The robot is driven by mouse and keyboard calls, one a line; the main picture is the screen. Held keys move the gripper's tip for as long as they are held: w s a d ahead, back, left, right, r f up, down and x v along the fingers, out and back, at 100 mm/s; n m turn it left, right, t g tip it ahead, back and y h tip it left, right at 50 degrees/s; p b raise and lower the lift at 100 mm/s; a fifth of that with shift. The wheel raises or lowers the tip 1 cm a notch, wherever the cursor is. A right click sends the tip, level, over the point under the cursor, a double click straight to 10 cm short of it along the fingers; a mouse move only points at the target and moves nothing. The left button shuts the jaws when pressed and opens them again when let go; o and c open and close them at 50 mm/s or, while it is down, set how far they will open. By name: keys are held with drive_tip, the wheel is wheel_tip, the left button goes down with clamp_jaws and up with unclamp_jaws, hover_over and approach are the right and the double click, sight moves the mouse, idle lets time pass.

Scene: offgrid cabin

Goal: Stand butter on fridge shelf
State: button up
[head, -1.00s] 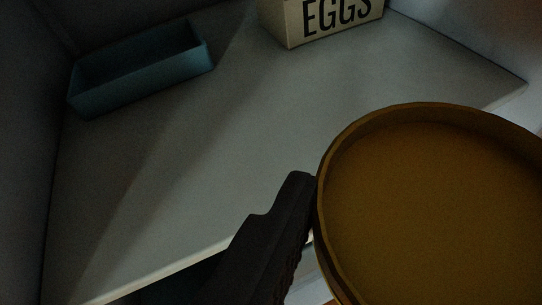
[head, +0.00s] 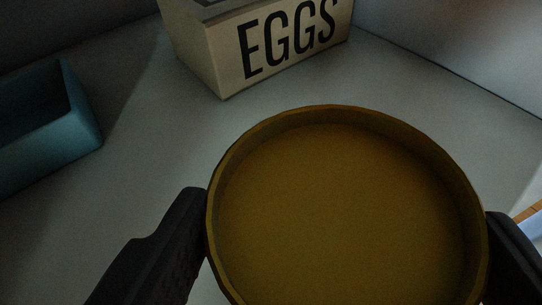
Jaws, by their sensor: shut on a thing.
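A round, shallow, mustard-brown tub with a raised rim, which I take to be the butter (head: 345,215), fills the lower middle of the head view. My gripper (head: 347,235) is shut on it, with one dark finger at its left side and one at its right. The pale fridge shelf (head: 150,150) lies behind and below the tub. The tub's underside is hidden, so I cannot tell whether it touches the shelf.
A cream box marked EGGS (head: 290,45) stands at the back of the shelf, beyond the tub. A blue open bin (head: 75,130) sits at the left. Bare shelf shows between them and to the right of the egg box.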

sight(311, 265)
drive_tip(key=shift+w+a+f, duration=0.1)
drive_tip(key=shift+w, duration=0.35)
drive_tip(key=shift+w+a+f, duration=0.1)
drive_tip(key=shift+w, duration=0.35)
wheel_tip(311, 265, down, 4)
drive_tip(key=shift+r+b, duration=0.25)
drive_tip(key=shift+b, duration=0.5)
drive_tip(key=shift+r, duration=0.1)
drive_tip(key=o, duration=1.1)
drive_tip(key=p+v, duration=0.2)
drive_tip(key=v, duration=1)
drive_tip(key=shift+r, duration=0.1)
